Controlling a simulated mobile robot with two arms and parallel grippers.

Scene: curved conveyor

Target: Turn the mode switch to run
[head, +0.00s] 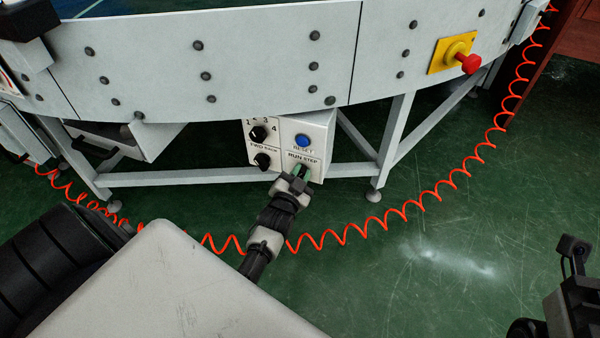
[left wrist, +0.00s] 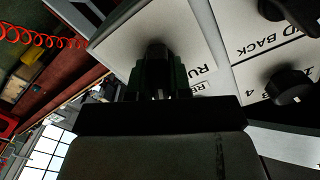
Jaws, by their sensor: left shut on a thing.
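The mode switch is the knob under the RUN STEP label on the white control box (head: 322,130). In the head view my left gripper (head: 298,174) reaches it from below and covers most of it. In the left wrist view the dark knob of the mode switch (left wrist: 157,52) sits between the fingers of the left gripper (left wrist: 158,78), which is shut on it. The lettering RU shows beside the knob; its exact pointing direction is hidden. A dark part of my right gripper (head: 575,285) shows at the lower right edge; its jaws are unclear.
The box also carries a blue RESET button (head: 302,141), a 1-to-4 knob (head: 258,133) and a FWD BACK knob (head: 262,160). A red emergency stop (head: 468,62) is on the conveyor side. An orange coiled cable (head: 395,212) hangs in front; green floor lies open at right.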

